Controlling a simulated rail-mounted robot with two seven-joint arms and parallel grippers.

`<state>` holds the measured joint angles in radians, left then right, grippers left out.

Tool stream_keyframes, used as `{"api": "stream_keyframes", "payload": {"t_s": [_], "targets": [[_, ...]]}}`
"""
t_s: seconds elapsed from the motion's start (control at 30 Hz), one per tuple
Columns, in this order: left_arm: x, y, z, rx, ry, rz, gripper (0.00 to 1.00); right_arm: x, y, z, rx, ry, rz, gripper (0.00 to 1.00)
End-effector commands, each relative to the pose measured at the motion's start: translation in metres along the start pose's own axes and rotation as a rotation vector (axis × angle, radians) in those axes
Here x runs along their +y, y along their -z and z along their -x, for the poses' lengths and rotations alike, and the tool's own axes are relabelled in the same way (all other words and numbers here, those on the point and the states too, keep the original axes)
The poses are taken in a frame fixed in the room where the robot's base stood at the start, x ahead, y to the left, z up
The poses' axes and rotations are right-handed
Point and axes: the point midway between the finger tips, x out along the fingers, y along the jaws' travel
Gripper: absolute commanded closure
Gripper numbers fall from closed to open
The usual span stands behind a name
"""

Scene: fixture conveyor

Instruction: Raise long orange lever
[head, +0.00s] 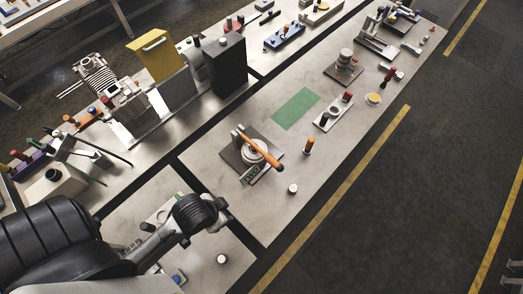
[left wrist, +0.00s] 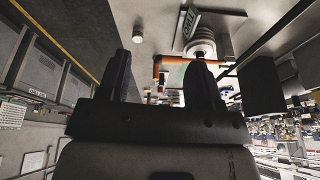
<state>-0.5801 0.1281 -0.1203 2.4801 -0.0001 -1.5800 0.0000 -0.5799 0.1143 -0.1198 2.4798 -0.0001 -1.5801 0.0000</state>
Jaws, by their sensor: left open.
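The long orange lever (head: 262,150) is on a fixture with a round metal drum on a dark square plate (head: 233,157), on the grey table. It runs diagonally across the fixture's top, from upper left to lower right. A green label (head: 252,175) stands at its front. In the left wrist view the orange lever (left wrist: 171,59) shows partly behind a finger, beside the drum (left wrist: 201,44). My left gripper (left wrist: 158,66) is open and empty, apart from the lever. In the head view my left arm reaches in from the lower left, short of the fixture; its fingers are not clearly seen.
An orange-topped post (head: 308,146) and a small white knob (head: 292,188) stand right of the fixture. A green mat (head: 295,109) lies behind it. A yellow box (head: 155,55) and black box (head: 226,66) stand at the back left.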

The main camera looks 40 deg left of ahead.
Motion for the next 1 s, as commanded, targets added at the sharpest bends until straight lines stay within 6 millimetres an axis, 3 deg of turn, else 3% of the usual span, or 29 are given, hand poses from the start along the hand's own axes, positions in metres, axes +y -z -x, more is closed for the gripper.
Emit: {"api": "stream_keyframes", "payload": {"t_s": [0.23,0.37,0.77,1.0], "targets": [[0.003,0.000,-0.005,0.004,-0.008,0.011,0.41,0.001,-0.002,-0.005,0.000,-0.004,0.005,0.27],[0.002,-0.001,-0.028,0.018,-0.002,0.007,0.41,0.002,-0.009,-0.028,0.002,-0.008,0.010,0.27],[-0.030,-0.007,-0.153,0.074,0.105,-0.116,0.41,-0.003,-0.050,-0.154,-0.003,-0.006,0.008,0.27],[-0.071,-0.004,-0.236,0.132,0.280,-0.230,0.41,-0.006,-0.073,-0.228,-0.001,-0.002,0.003,0.27]]}}
